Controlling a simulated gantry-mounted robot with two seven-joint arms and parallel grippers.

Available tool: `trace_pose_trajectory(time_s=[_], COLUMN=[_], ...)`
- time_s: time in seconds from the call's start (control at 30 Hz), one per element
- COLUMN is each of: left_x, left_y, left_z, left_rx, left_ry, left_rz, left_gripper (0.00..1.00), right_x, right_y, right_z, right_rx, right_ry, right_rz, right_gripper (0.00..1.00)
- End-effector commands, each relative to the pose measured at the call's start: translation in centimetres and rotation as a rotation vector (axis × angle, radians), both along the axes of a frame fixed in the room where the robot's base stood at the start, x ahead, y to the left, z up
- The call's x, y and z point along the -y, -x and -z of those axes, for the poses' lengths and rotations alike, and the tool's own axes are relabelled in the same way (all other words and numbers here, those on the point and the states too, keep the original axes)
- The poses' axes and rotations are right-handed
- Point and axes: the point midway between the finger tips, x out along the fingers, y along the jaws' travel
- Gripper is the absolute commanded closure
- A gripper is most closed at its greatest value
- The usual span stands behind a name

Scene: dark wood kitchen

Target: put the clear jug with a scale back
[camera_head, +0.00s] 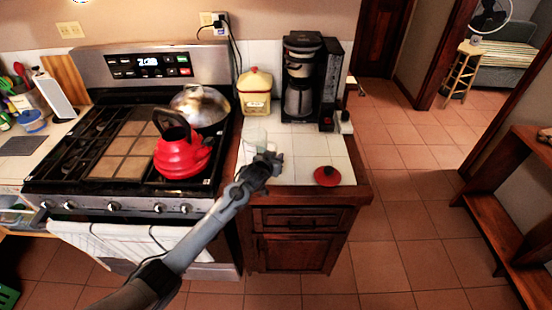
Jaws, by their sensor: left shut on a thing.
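The clear jug (254,139) is a small see-through vessel over the white tiled counter, just right of the stove. It looks upright, but its scale is too faint to make out. My left gripper (269,160) reaches in from the lower left and is shut on the jug at its near right side. The gripper hides part of the jug. I cannot tell whether the jug's base touches the tiles. My right gripper is not in view.
A red kettle (181,148) and a metal pan (203,106) stand on the stove (62,180). A yellow canister (255,92) and a coffee maker (301,78) stand at the counter's back. A red lid (327,176) lies at the front right. Tiles (315,145) between are clear.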

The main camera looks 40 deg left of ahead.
Motion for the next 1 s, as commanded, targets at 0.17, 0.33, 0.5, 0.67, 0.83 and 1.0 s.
trace_pose_trajectory(time_s=[0.17, 0.33, 0.5, 0.67, 0.83, 1.0], left_x=[-0.03, -0.01, 0.0, 0.0, -0.01, 0.09], left_y=[-0.07, -0.06, -0.02, -0.02, -0.02, 0.36], left_z=[-0.23, -0.03, 0.24, 0.24, 0.18, -0.24], left_rx=[0.005, 0.005, 0.002, 0.002, 0.002, 0.001], left_ry=[-0.001, -0.001, 0.0, 0.0, 0.0, 0.0], left_rz=[0.0, 0.0, 0.0, 0.0, 0.0, 0.0], left_gripper=[1.0, 1.0, 0.66, 0.57, 0.57, 0.57], right_x=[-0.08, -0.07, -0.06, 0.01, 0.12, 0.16], right_y=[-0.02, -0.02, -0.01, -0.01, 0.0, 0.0], right_z=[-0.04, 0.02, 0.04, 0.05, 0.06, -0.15], right_rx=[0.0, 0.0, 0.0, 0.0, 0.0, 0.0], right_ry=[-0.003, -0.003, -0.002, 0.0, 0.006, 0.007], right_rz=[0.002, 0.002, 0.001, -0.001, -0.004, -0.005], right_gripper=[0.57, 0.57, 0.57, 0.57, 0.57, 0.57])
